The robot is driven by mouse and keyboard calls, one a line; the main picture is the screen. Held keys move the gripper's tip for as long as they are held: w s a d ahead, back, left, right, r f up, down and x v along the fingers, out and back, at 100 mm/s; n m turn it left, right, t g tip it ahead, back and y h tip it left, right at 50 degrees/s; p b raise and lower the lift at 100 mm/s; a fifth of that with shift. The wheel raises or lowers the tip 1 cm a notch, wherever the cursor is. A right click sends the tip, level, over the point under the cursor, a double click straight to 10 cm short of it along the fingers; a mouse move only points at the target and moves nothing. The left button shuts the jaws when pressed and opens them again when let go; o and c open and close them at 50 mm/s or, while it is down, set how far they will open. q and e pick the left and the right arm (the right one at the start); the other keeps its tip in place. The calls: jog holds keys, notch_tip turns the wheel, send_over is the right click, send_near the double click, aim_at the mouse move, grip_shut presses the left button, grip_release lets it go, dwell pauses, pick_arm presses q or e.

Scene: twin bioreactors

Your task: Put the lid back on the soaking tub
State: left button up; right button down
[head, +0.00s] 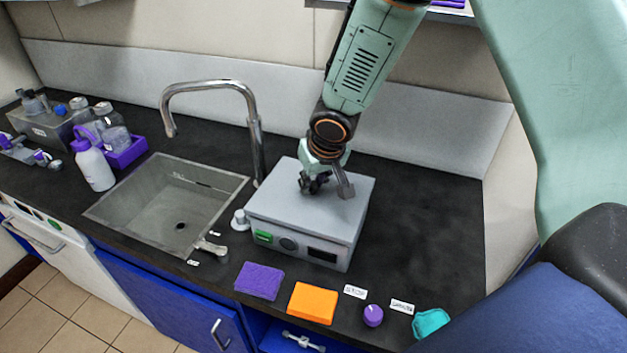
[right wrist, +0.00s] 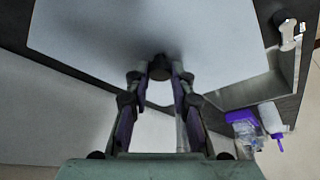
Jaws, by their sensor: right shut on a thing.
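The soaking tub (head: 287,243) is a grey box on the dark counter, with a green switch, a dial and a dark display on its front. Its flat light-grey lid (head: 278,192) covers the top, looks level and lines up with the box; I see no clear gap under it. The lid also fills the upper part of the right wrist view (right wrist: 110,35). My right gripper (head: 325,187) is over the lid's middle, shut on its dark knob (right wrist: 160,66). The fingers partly hide the knob in the head view. My left gripper is not in view.
A sink (head: 150,205) with a tall tap (head: 255,135) lies left of the tub. A purple sponge (head: 259,281), an orange sponge (head: 312,303), a purple knob (head: 373,315) and a teal cloth (head: 430,323) lie along the front edge. The counter right of the tub is clear.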

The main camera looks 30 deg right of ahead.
jog(key=shift+a+b, duration=0.1)
jog(key=shift+b, duration=0.25)
dwell(1.1)
jog(key=shift+f+b, duration=0.6)
jog(key=shift+b, duration=0.4)
dwell(2.6)
dwell(0.4)
jog(key=c, duration=1.1)
grip_release()
jog(key=shift+o, duration=0.4)
jog(key=o, duration=0.4)
jog(key=shift+r+p, duration=3.15)
jog(key=shift+r, duration=0.35)
